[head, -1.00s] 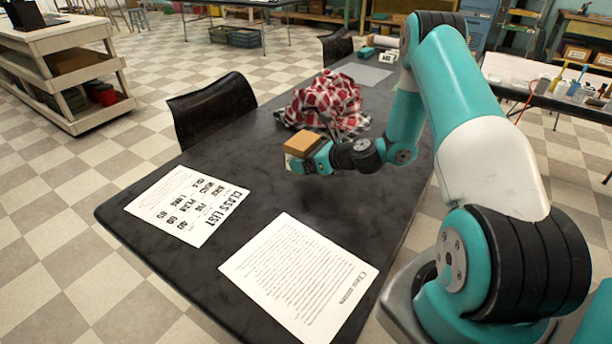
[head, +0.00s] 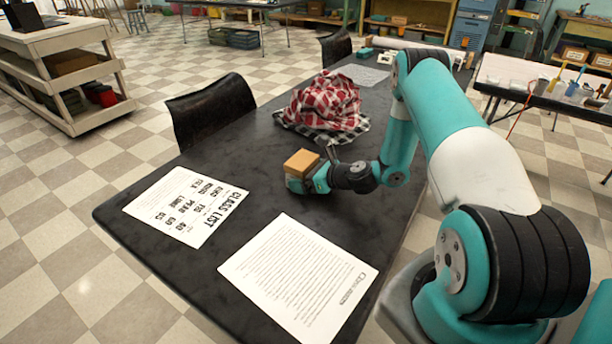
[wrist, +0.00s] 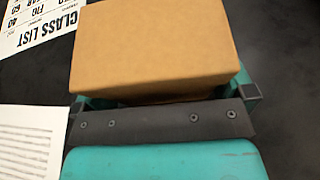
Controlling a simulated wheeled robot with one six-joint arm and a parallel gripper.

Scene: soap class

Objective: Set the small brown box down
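The small brown box (head: 301,163) is at my gripper (head: 303,184), over the dark table (head: 235,165). In the wrist view the box (wrist: 155,45) fills the upper middle, directly in front of the gripper (wrist: 160,95). Teal finger parts show at both sides of the box, and the gripper looks shut on it. The box appears level and low, close to the table top. Whether its underside touches the table is hidden by the gripper.
A class list sheet (head: 187,207) and a printed sheet (head: 298,278) lie on the near part of the table. A red checked cloth (head: 325,103) is heaped behind the gripper. A dark chair (head: 210,110) stands at the left edge. Bare table lies left of the box.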

